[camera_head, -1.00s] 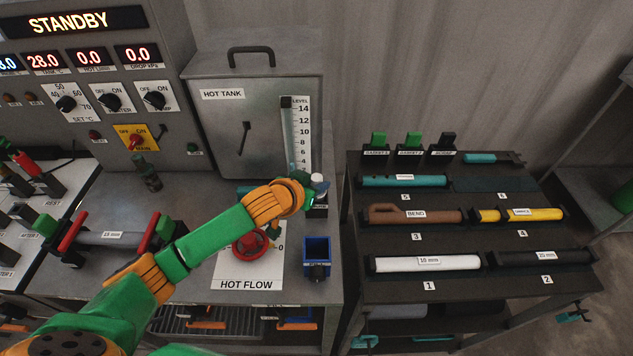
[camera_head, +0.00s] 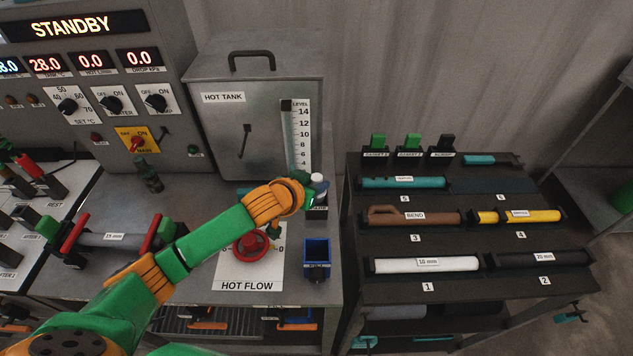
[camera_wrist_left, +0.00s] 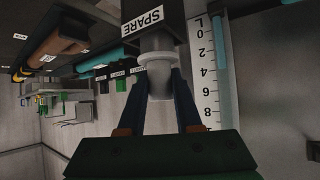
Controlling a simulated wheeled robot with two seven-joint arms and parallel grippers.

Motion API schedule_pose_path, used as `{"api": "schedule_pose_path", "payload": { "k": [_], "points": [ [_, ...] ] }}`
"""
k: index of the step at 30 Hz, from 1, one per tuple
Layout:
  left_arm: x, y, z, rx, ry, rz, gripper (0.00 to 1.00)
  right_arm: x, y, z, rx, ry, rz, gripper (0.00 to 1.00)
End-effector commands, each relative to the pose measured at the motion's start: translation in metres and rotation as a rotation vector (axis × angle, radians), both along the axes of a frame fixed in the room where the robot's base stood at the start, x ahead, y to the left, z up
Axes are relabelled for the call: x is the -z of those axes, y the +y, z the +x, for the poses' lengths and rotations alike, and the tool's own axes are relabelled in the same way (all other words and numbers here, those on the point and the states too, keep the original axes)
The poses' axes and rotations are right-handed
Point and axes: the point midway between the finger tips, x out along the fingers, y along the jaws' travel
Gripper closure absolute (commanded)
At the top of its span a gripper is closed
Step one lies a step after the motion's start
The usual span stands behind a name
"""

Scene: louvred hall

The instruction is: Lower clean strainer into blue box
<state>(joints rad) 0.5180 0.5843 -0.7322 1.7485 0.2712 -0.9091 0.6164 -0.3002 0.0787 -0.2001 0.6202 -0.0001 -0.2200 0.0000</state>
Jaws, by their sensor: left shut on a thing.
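The clean strainer (camera_head: 319,180) is a small pale piece with a white collar, at the dark holder marked SPARE (camera_head: 318,209), in front of the hot tank's level scale. My left gripper (camera_head: 310,188) is shut on it. In the left wrist view the two blue fingers (camera_wrist_left: 163,88) flank the strainer's pale grey body (camera_wrist_left: 159,73), and its collar lies against or just off the SPARE holder (camera_wrist_left: 150,18). I cannot tell whether it is still seated. The small blue box (camera_head: 317,269) stands open on the bench nearer me, its inside dark. My right gripper is not in view.
The red hot flow valve wheel (camera_head: 250,244) is beneath my left forearm, left of the blue box. The hot tank (camera_head: 245,130) stands behind. A dark rack (camera_head: 460,221) of pipe pieces is to the right, across a gap from the bench edge.

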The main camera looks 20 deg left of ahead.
Motion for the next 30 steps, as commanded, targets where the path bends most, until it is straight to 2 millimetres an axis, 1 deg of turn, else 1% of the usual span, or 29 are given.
{"api": "schedule_pose_path", "payload": {
  "k": [2, 4, 9, 14, 16, 21, 24, 30],
  "points": [
    [0.000, 0.000, 0.000, 0.000, 0.000, 0.000, 1.00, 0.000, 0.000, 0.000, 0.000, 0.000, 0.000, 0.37],
    [-0.006, 0.000, 0.000, 0.000, 0.000, 0.000, 1.00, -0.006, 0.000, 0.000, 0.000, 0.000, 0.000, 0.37],
    [-0.037, 0.000, 0.000, -0.001, 0.000, -0.001, 1.00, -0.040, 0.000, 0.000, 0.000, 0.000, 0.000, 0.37],
    [-0.063, 0.000, 0.000, 0.000, -0.002, 0.000, 1.00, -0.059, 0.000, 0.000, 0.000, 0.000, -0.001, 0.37],
    [-0.068, 0.000, 0.001, 0.000, -0.006, -0.001, 1.00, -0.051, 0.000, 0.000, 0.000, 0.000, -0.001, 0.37],
    [-0.095, 0.000, 0.001, 0.000, -0.005, 0.000, 1.00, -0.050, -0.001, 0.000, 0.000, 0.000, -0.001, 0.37],
    [-0.105, 0.000, 0.001, 0.001, -0.003, 0.000, 1.00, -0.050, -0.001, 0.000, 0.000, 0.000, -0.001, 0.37],
    [-0.108, 0.000, 0.000, 0.000, 0.000, 0.000, 1.00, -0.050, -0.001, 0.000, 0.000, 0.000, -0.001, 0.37]
  ]
}}
